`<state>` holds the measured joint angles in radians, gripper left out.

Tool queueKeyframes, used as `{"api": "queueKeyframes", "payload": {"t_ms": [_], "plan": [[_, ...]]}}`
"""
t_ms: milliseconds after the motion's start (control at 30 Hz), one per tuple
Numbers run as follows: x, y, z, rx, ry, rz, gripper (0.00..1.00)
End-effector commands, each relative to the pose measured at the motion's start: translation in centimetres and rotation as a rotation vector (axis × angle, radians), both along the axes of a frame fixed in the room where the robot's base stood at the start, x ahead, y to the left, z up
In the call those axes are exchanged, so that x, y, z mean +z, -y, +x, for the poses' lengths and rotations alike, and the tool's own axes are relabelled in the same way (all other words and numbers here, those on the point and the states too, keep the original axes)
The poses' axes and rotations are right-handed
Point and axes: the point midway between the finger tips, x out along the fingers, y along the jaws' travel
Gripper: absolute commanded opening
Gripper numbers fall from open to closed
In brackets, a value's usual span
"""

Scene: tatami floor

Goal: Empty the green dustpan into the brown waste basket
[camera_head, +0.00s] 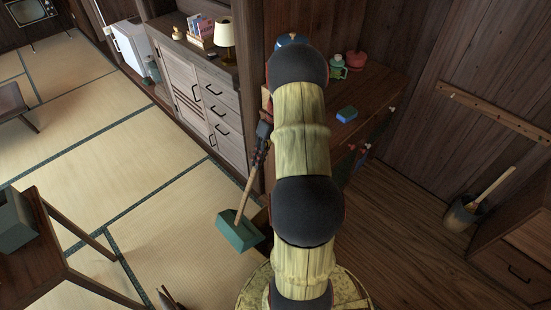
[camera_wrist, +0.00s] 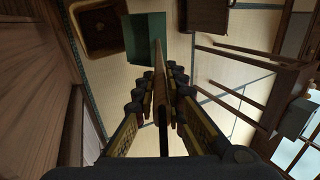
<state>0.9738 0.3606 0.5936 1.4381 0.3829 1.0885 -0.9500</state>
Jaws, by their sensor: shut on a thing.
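The green dustpan (camera_head: 238,232) hangs from its wooden handle at lower middle in the head view, and it also shows at the top of the wrist view (camera_wrist: 146,40). My gripper (camera_head: 263,132) is shut on the handle, which runs between the fingers in the wrist view (camera_wrist: 159,77). I cannot make out anything in the pan. A brown, square-rimmed basket (camera_wrist: 74,38) stands on the floor just left of the pan in the wrist view. Its inside looks yellowish brown. In the head view it is mostly hidden behind my arm.
A wooden cabinet (camera_head: 190,90) with a lamp (camera_head: 224,33) stands behind. A dark chest (camera_head: 372,92) is right of my arm. A low wooden table (camera_head: 60,265) is at lower left. Open tatami (camera_head: 140,160) lies between. A bucket (camera_head: 461,214) stands far right.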

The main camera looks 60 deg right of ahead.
Motion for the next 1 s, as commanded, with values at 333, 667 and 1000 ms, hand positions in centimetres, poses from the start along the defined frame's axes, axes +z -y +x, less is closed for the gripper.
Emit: {"api": "queueKeyframes", "payload": {"t_ms": [333, 667, 1000], "plan": [[0.1, 3.2, -5.0, 0.111, -0.004, -0.027, 0.0], [0.4, 1.5, -4.9, 0.12, -0.013, -0.067, 0.0], [0.8, -2.1, -4.4, 0.12, -0.027, -0.141, 0.0]]}}
